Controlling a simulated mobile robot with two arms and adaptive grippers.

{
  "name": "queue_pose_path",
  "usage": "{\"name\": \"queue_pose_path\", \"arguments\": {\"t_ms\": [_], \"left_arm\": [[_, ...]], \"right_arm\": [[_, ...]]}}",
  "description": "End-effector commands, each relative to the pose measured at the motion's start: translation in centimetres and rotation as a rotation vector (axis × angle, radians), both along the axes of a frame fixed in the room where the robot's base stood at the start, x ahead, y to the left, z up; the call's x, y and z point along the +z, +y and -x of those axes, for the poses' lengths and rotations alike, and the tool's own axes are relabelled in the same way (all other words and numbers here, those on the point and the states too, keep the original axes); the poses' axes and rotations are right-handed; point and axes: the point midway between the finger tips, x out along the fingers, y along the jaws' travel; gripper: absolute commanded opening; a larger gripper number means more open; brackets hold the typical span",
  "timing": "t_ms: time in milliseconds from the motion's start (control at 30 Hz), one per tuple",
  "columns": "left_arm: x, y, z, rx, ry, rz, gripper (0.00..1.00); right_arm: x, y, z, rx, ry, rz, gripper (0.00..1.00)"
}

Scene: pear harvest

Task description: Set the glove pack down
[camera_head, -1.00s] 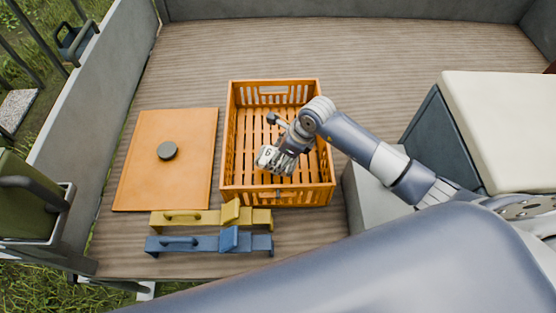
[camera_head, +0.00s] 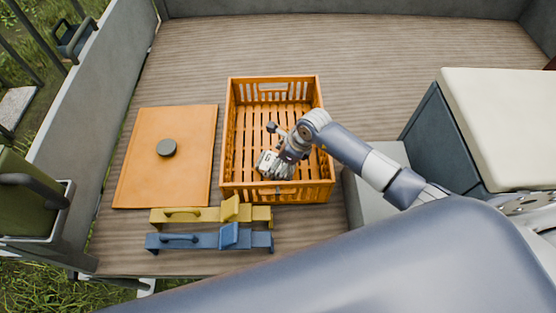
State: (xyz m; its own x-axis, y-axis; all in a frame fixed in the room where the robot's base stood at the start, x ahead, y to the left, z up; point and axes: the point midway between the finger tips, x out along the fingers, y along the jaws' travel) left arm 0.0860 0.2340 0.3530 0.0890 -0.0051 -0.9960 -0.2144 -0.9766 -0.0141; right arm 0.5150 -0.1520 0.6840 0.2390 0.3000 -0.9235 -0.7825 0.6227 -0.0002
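A small white pack (camera_head: 268,166), seemingly the glove pack, is at the fingertips of my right gripper (camera_head: 282,160), inside the front half of the orange crate (camera_head: 324,150). The arm comes in from the right, over the crate's right wall. The fingers look shut on the pack, but the wrist partly hides them. From this view I cannot tell whether the pack touches the slatted crate floor. The rest of the crate is empty. My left gripper is not in view.
An orange lid (camera_head: 150,180) with a dark knob lies left of the crate. A yellow tool (camera_head: 205,215) and a blue tool (camera_head: 200,242) lie in front. A cream-topped box (camera_head: 505,130) stands at right. The ribbed bed behind the crate is clear.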

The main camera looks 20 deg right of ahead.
Motion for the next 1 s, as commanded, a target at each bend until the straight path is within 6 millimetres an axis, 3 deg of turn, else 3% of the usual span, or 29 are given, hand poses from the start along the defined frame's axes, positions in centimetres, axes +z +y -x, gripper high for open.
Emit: {"name": "queue_pose_path", "arguments": {"t_ms": [367, 1000], "left_arm": [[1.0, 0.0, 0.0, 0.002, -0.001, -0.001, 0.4], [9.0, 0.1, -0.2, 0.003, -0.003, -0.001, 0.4]], "right_arm": [[1.0, -0.2, 0.1, 0.0, 0.0, 0.001, 0.78], [9.7, -2.9, 2.3, 0.0, 0.001, 0.002, 0.78]]}}
